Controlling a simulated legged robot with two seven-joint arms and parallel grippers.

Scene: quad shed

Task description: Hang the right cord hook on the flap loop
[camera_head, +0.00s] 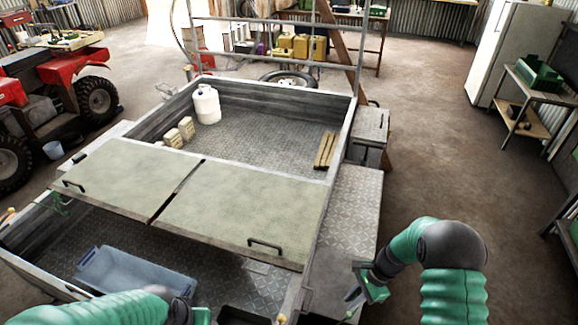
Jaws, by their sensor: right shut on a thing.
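Two pale green flaps lie across the trailer; the right flap (241,212) has a black loop-shaped handle (265,246) near its front edge. The left flap (124,179) has a similar black loop (73,184), with a thin green cord (60,203) near it. My right gripper (352,297) is at the trailer's right side, lower than and right of the right flap's loop. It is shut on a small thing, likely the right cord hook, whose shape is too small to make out. My left arm enters at the bottom left; its gripper (200,315) is mostly cut off by the bottom edge.
A blue translucent bin (135,274) sits in the trailer's front bay. A white jug (206,104), pale blocks (180,132) and wooden slats (325,150) are in the rear bay. A metal rail frame (270,62) stands behind.

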